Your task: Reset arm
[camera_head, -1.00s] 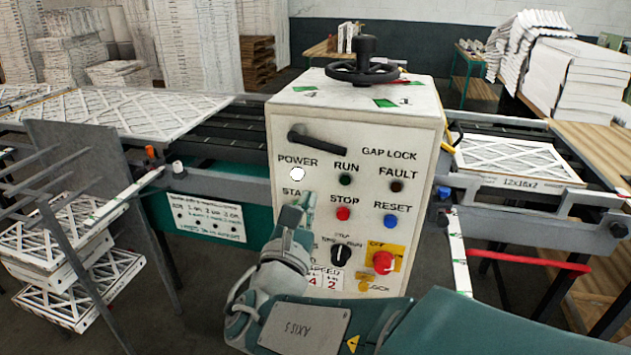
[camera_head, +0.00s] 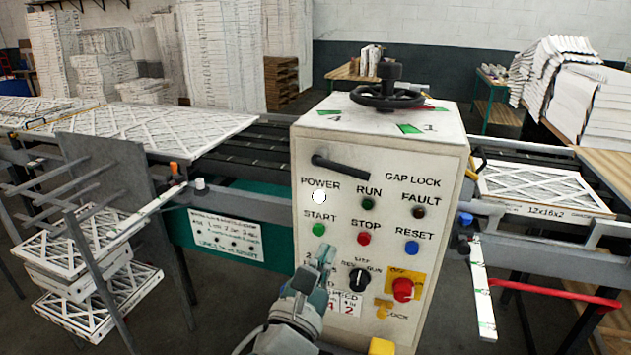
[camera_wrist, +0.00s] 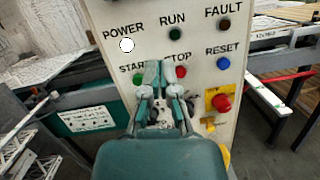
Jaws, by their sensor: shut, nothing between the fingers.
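My gripper (camera_head: 323,254) is in front of the lower left part of the white control box (camera_head: 380,150), below the green START button (camera_head: 318,230). Its fingers are together and hold nothing. In the wrist view my gripper (camera_wrist: 160,72) points at the panel, with its tips between the START button (camera_wrist: 139,79) and the red STOP button (camera_wrist: 181,71). The POWER lamp (camera_head: 319,197) is lit white. My fingers hide part of the selector and speed labels. I cannot tell whether the fingertips touch the panel, but they appear apart from it.
A black handwheel (camera_head: 387,96) tops the box. A red emergency knob (camera_head: 403,289) sticks out at its lower right. A conveyor with framed filters (camera_head: 150,130) runs behind it. A rack (camera_head: 70,230) stands left, and a red bar (camera_head: 555,293) juts out right.

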